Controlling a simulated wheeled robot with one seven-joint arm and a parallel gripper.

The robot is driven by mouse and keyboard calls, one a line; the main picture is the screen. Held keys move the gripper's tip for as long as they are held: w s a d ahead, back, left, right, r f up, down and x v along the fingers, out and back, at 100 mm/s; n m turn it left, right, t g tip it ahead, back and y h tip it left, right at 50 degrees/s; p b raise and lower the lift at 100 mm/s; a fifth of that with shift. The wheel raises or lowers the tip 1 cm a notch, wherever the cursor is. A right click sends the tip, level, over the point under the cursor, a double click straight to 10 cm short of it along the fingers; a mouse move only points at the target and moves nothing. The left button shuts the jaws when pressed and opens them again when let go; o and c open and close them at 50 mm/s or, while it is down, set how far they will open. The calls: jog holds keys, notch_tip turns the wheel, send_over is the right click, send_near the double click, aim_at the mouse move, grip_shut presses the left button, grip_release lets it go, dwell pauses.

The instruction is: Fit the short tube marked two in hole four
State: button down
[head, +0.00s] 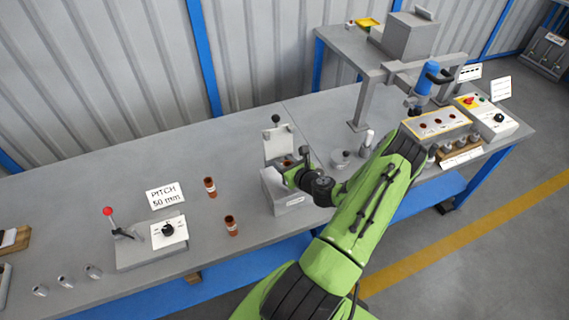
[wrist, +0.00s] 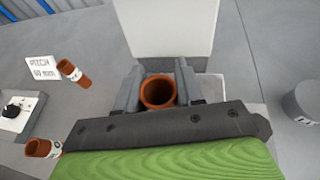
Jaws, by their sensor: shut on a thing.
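My gripper (wrist: 157,82) is shut on a copper-coloured short tube (wrist: 157,91), seen from above with its open mouth up between the two grey fingers. In the head view my gripper (head: 293,170) is at the grey box (head: 290,203) with a raised plate behind; whether the tube touches the box is hidden. No mark shows on the held tube. Two other copper tubes with white labels stand on the table, one farther back (head: 210,187) and one nearer (head: 231,226). A panel with a row of dark reddish holes (head: 437,125) is at the right; its hole numbers are unreadable.
A press frame with a blue tool (head: 423,80) stands behind the holed panel. A grey cylinder (wrist: 305,102) is to the gripper's right. The back-left table is clear.

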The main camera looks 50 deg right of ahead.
jog(key=shift+f+b, duration=1.25)
jog(key=shift+f, duration=0.45)
jog(key=c, duration=0.6)
grip_release()
jog(key=shift+c, duration=0.2)
jog(key=v, duration=1.6)
jog(key=shift+w+a, duration=0.1)
jog(key=shift+w, duration=0.05)
